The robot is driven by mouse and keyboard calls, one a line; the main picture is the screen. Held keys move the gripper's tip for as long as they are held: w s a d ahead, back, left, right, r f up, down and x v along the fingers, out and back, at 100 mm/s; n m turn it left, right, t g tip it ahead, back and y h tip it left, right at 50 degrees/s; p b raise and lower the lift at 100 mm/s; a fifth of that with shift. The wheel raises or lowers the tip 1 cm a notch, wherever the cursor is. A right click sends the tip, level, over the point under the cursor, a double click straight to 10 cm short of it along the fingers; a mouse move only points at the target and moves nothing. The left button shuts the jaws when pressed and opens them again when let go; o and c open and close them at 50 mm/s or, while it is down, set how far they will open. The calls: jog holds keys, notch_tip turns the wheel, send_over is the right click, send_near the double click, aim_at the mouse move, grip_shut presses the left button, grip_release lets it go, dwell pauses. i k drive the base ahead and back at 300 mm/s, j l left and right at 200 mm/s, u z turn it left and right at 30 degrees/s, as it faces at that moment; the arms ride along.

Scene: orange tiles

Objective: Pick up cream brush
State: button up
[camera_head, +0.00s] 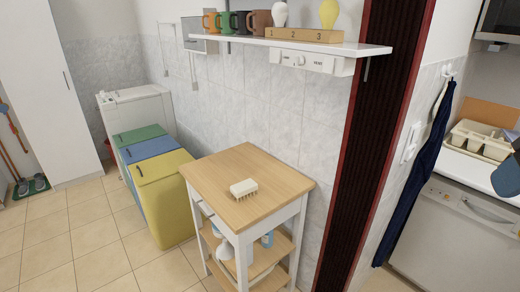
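The cream brush (243,188) lies on the wooden top of a small white kitchen cart (285,185). It is a small block with its bristles showing along its lower front side. It sits near the middle of the cart top with nothing touching it. My gripper is not in this view.
Below the cart top are shelves with several items. Green, blue and yellow bins (160,172) stand to its left. A wall shelf (330,46) with mugs and a numbered wooden block (304,35) hangs above. A dark red-edged post (365,130) stands right. Tiled floor (85,240) is clear at left.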

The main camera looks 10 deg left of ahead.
aim_at(242, 190)
jog(key=i+j, duration=0.25)
jog(key=i+j+z, duration=0.1)
jog(key=j, duration=0.4)
jog(key=i+j+z, duration=0.1)
jog(key=i+j, duration=0.45)
jog(key=j, duration=0.2)
